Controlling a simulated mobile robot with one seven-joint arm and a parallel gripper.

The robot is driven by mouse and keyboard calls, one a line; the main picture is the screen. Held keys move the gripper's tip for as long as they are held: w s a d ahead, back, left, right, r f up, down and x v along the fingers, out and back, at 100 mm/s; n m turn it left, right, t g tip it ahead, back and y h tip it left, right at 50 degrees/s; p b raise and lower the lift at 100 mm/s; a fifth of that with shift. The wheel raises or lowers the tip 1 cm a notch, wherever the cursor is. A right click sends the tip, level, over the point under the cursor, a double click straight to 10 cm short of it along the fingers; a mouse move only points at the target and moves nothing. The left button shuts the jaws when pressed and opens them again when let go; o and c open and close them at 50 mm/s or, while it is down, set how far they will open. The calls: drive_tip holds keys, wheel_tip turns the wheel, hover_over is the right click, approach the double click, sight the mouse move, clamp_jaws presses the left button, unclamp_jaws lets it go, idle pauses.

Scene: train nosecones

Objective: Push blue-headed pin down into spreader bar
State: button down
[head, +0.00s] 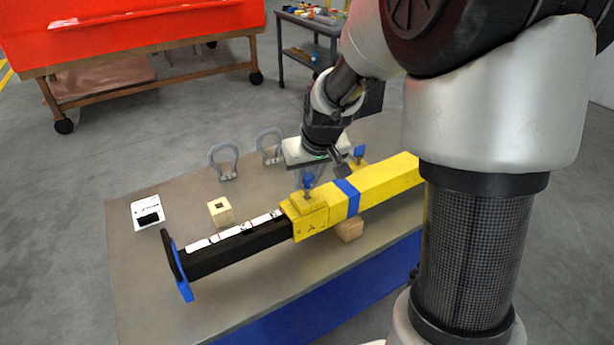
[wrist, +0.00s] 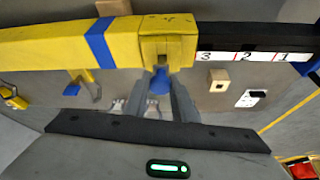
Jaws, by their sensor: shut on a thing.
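The spreader bar (head: 385,184) is a yellow beam with a blue band and a black numbered inner bar (head: 240,251) at its left end. It also spans the top of the wrist view (wrist: 55,50). The blue-headed pin (head: 308,182) stands upright at the yellow collar (head: 308,218) of the bar. In the wrist view its blue head (wrist: 160,81) is between my fingers.
A second blue-headed piece (head: 360,152) stands behind the bar. A wooden block (head: 349,229) supports the bar.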

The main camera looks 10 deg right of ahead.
drive_tip(key=shift+f+b, duration=1.15)
drive_tip(key=shift+f, duration=0.3)
drive_tip(key=c, duration=1.4)
unclamp_jaws()
drive_tip(key=p+v, duration=0.2)
drive_tip(key=v, duration=1.5)
drive_tip(key=shift+s+r, duration=0.1)
drive_tip(key=shift+r, duration=0.15)
